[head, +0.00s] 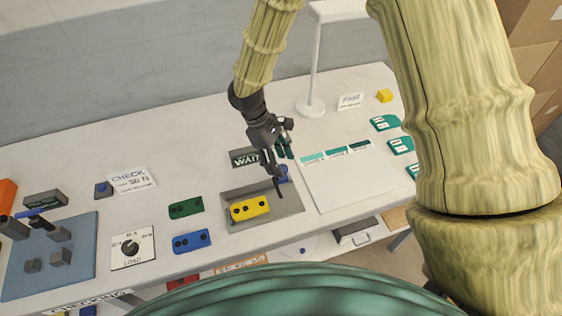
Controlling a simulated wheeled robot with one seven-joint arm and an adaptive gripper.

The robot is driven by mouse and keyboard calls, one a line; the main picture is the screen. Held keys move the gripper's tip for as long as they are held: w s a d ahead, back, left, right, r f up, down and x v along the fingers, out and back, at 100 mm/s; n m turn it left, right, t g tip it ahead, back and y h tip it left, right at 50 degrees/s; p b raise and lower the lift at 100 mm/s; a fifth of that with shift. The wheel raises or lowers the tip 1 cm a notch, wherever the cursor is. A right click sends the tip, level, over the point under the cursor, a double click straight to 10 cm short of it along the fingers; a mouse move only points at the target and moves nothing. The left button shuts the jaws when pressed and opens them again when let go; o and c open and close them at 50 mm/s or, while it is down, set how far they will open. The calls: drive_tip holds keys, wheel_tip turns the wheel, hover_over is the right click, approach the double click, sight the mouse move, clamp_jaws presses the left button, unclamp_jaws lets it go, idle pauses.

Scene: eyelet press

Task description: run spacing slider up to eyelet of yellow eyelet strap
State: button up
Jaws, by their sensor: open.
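The yellow eyelet strap (248,208) is a small yellow block with dark round holes. It lies in a grey recessed tray (262,224) near the front of the white table. My dark gripper (284,172) is open above the tray's back right part, behind and to the right of the yellow strap and apart from it. A small blue piece (284,175) shows between and beneath the fingers, partly hidden by them. I cannot tell for sure whether it is the spacing slider. No contact between fingers and blue piece can be made out.
Green (186,208) and blue (192,241) blocks with holes lie left of the tray. A load dial (131,249) and a blue mat (52,262) are farther left. A white board (350,180) lies right of the tray. A lamp (312,105) stands behind.

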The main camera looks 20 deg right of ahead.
sight(283, 182)
drive_tip(key=shift+x, duration=1.05)
